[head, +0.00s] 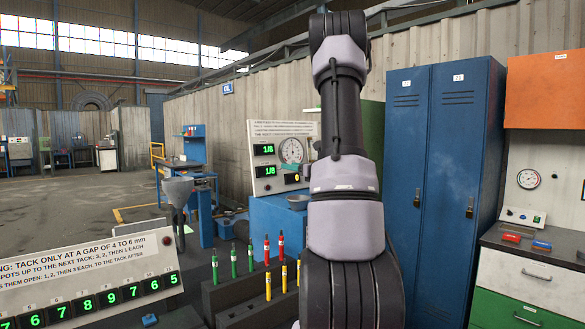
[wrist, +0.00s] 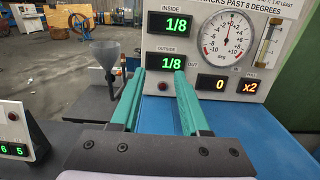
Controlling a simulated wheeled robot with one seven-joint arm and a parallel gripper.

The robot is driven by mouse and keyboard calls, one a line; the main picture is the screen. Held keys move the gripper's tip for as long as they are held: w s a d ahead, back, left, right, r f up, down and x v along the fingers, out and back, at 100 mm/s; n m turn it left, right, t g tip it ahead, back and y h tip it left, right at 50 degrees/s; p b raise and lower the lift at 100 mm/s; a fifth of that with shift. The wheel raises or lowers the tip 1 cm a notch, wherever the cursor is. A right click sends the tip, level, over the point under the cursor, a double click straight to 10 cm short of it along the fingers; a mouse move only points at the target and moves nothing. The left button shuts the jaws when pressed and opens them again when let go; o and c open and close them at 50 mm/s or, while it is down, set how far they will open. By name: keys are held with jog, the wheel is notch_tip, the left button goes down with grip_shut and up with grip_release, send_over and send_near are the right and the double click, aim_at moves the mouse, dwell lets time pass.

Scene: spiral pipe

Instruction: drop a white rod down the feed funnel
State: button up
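The grey feed funnel (head: 177,190) stands left of my arm in the head view, wide mouth up on a dark stem. It also shows in the wrist view (wrist: 106,55), left of my gripper and apart from it. My gripper (wrist: 160,76) is open, its two teal fingers spread with nothing between them. It points at the gauge panel. My arm hides the gripper in the head view. I see no white rod in either view. Green rods (head: 233,262), red rods (head: 280,244) and yellow rods (head: 268,285) stand upright in a dark rack (head: 228,296).
A slanted numbered display board (head: 90,270) is at the lower left. Tall blue lockers (head: 440,180) stand right. Open floor (head: 70,205) lies left.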

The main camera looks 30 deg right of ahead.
jog(key=shift+s, duration=0.1)
jog(key=s+d, duration=0.1)
jog(key=s, duration=0.9)
jog(key=shift+s+d, duration=0.25)
dwell(1.8)
